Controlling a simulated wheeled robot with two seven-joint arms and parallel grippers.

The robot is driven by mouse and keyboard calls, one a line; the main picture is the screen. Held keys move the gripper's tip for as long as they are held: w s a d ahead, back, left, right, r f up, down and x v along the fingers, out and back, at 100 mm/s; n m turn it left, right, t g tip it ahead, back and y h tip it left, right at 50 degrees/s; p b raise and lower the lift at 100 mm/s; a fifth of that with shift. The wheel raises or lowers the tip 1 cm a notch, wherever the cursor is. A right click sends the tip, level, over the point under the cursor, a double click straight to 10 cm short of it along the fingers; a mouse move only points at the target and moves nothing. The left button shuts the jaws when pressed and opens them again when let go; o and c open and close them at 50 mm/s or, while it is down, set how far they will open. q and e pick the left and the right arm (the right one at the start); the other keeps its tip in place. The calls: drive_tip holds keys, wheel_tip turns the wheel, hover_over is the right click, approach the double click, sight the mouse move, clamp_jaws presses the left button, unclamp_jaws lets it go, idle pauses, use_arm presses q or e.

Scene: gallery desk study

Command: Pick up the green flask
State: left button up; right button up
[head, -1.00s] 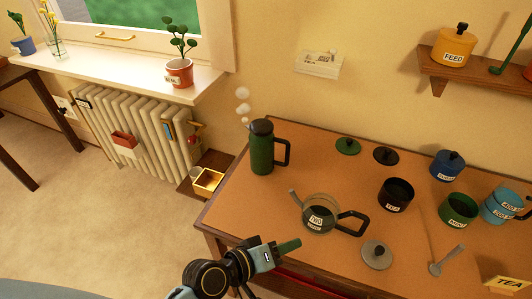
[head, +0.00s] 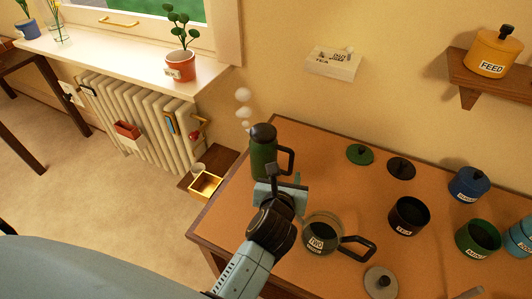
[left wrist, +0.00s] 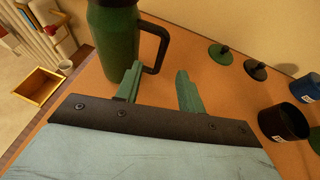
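The green flask (head: 263,160) stands upright at the left back of the orange-brown desk (head: 300,280). It has a black lid and a black handle on its right side. In the left wrist view the flask (left wrist: 113,40) is ahead and left of centre, its top cut off. My left gripper (head: 287,180) is just in front of the flask in the head view and hides its lower right part. In the left wrist view its two green fingers (left wrist: 160,85) are apart and empty. The handle shows beyond the gap; I cannot tell whether it lies between the fingers. My right gripper is not in view.
Black (head: 409,217) and green (head: 478,238) canisters and loose lids (head: 360,154) are further right. A small open yellow box (head: 205,185) is left of the desk. Desk between flask and lids is clear.

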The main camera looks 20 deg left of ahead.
sight(291, 159)
use_arm(q)
drive_tip(key=x, duration=0.6)
drive_tip(key=shift+b, duration=0.4)
drive_tip(key=x, duration=0.3)
drive_tip(key=b+x, duration=0.1)
drive_tip(key=x, duration=0.1)
drive_tip(key=shift+w+r, duration=0.25)
drive_tip(key=shift+w, duration=0.2)
drive_tip(key=shift+d, duration=0.1)
drive_tip(key=c, duration=0.8)
clamp_jaws()
drive_tip(key=shift+r, duration=0.1)
